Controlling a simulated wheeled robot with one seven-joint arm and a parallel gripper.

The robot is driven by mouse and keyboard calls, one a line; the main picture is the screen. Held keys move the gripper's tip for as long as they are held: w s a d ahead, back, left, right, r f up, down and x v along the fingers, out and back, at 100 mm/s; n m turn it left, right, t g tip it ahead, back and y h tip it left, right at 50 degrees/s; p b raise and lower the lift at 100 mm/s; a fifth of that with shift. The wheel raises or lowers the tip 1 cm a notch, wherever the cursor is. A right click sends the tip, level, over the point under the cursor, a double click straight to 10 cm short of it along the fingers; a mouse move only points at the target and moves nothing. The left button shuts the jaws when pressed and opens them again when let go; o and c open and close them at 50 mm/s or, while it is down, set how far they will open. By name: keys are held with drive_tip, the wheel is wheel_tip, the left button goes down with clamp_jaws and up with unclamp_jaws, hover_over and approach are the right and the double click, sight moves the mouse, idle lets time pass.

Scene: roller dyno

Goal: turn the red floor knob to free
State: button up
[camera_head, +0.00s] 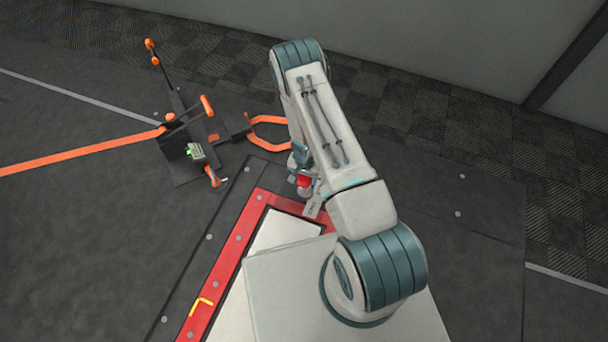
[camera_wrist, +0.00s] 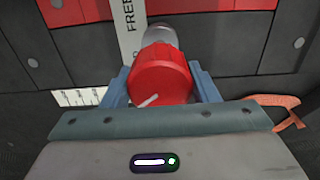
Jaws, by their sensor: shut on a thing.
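The red floor knob (camera_wrist: 160,77) shows large in the wrist view, with a white pointer line on its face slanting to the lower left. A grey shaft stands behind it. A white label plate (camera_wrist: 127,25) with the word FREE lies beyond the knob. My gripper (camera_wrist: 163,88) has its two blue-grey fingers on either side of the knob, shut on it. In the head view the knob (camera_head: 304,182) is a small red patch beside my arm, and the label plate (camera_head: 313,207) shows next to it. My arm hides most of the gripper there.
A red frame (camera_head: 236,250) edges the pale floor panel, with a yellow corner mark on it. A black stand (camera_head: 188,140) with orange handles and an orange strap (camera_head: 80,155) stands to the left. The floor at right is clear.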

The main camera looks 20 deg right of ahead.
drive_tip(key=m, duration=0.4)
drive_tip(key=shift+a, duration=0.15)
drive_tip(key=m, duration=0.4)
drive_tip(key=shift+w+p, duration=0.1)
drive_tip(key=shift+p, duration=0.2)
drive_tip(key=m, duration=0.4)
drive_tip(key=shift+w+a+p, duration=0.1)
drive_tip(key=shift+p, duration=0.2)
drive_tip(key=shift+w+m, duration=0.1)
drive_tip(key=shift+m, duration=1.9)
drive_tip(key=o, duration=1)
drive_tip(key=shift+a, duration=0.1)
drive_tip(key=shift+d, duration=0.2)
wheel_tip(320, 180, up, 14)
drive_tip(key=p, duration=0.5)
drive_tip(key=shift+p, duration=0.35)
